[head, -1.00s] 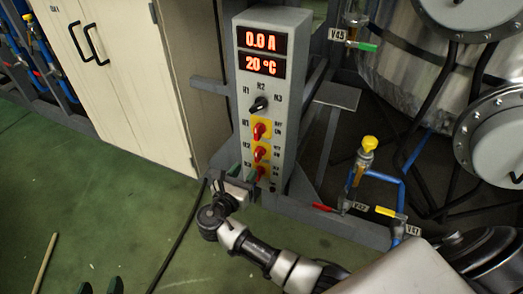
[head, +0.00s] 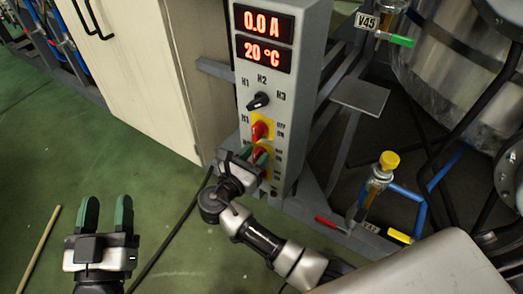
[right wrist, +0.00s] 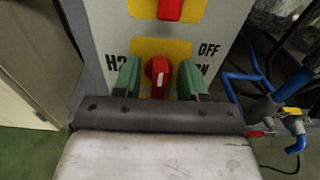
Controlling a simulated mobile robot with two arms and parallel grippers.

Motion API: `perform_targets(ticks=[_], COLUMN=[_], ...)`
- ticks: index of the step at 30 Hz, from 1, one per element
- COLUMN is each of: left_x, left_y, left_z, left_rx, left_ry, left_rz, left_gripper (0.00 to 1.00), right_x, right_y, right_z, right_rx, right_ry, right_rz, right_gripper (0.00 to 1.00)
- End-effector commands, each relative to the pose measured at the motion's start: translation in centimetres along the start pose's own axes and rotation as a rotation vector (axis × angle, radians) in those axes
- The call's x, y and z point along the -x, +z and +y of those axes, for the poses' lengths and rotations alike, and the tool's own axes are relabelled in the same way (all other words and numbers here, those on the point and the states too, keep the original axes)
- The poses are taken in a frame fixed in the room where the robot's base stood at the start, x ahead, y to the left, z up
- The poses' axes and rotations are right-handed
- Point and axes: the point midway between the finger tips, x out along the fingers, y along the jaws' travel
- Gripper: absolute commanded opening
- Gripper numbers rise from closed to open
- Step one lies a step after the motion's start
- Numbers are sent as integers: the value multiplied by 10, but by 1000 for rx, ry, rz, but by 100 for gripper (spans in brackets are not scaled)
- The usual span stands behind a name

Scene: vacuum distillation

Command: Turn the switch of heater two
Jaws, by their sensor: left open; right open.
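The grey control box (head: 300,110) stands upright with red readouts of 0.0 A and 20 °C. In the head view this switch (head: 259,150) is partly hidden by my right gripper (head: 254,157). My right gripper is open, its green fingers on either side of the switch (right wrist: 158,79); I cannot tell whether they touch it. My left gripper (head: 106,214) is open and empty over the green floor.
Heater one's red switch (head: 259,130) is just above, and a black selector knob (head: 258,101) is higher. A beige cabinet (head: 150,80) stands left. Blue pipes with a yellow-capped valve (head: 389,161) are right. Open floor lies at left.

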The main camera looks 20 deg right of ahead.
Motion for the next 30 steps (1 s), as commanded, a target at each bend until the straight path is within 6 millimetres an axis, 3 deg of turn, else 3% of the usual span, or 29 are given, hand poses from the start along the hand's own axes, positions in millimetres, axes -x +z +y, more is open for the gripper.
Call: perform_targets(ticks=[9,18,30], left_x=[0,0,1], left_y=[-2,-2,8], left_z=[0,0,-2], left_rx=[1,0,-2], left_ry=[1,0,-5], left_rz=[15,13,-84], left_gripper=[50,50,50], right_x=[1,1,1], right_y=[0,0,1], right_z=[0,0,-1], right_rx=[0,0,-67], right_ry=[0,0,0], right_rz=[0,0,1], right_gripper=[42,0,0])
